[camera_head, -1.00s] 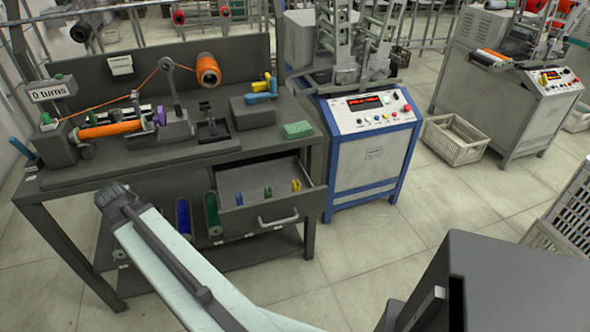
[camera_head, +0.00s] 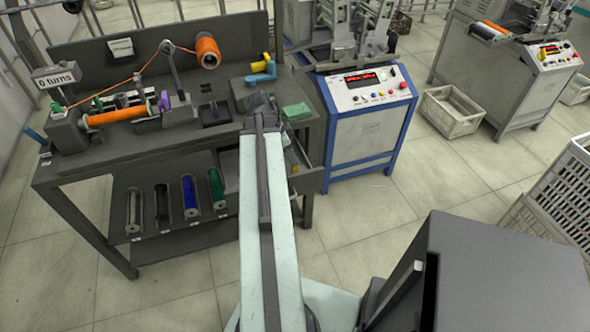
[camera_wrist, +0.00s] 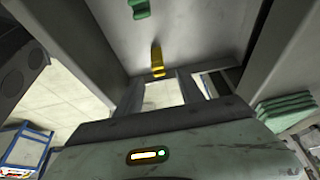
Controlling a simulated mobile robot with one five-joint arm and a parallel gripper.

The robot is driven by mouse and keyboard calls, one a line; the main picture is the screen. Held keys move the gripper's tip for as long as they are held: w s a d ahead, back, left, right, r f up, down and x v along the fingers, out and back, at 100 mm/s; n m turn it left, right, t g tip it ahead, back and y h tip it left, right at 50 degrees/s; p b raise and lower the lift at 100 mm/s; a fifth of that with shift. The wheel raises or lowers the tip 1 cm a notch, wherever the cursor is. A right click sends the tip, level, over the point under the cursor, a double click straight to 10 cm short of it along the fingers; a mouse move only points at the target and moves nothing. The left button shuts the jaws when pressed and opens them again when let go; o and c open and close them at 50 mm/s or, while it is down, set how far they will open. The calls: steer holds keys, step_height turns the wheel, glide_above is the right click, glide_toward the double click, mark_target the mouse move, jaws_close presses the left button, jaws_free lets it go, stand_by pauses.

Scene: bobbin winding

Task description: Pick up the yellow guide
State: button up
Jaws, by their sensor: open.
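The yellow guide (camera_wrist: 157,59) stands on the floor of the open drawer (camera_wrist: 205,28) in the wrist view, just beyond my gripper (camera_wrist: 163,92). It also shows as a small yellow spot (camera_head: 295,168) beside my arm in the head view. My gripper is open, with clear space between it and the guide, and nothing shows in its grip. A green guide (camera_wrist: 140,9) is farther off at the top edge of the wrist view. My arm hides much of the drawer in the head view, and the gripper is hidden there.
The drawer walls (camera_wrist: 270,50) rise close on both sides. A winding machine with an orange spool (camera_head: 118,116) is on the left; several bobbins (camera_head: 190,197) lie on the shelf below.

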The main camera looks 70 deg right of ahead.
steer(key=b+x, duration=0.4)
steer(key=x, duration=0.1)
steer(key=shift+w+a+f+b, duration=0.2)
steer(key=shift+w+a+b, duration=0.1)
steer(key=shift+b, duration=0.1)
steer(key=shift+s+d+f, duration=0.1)
steer(key=shift+f, duration=0.1)
steer(key=shift+r, duration=0.2)
jaws_close()
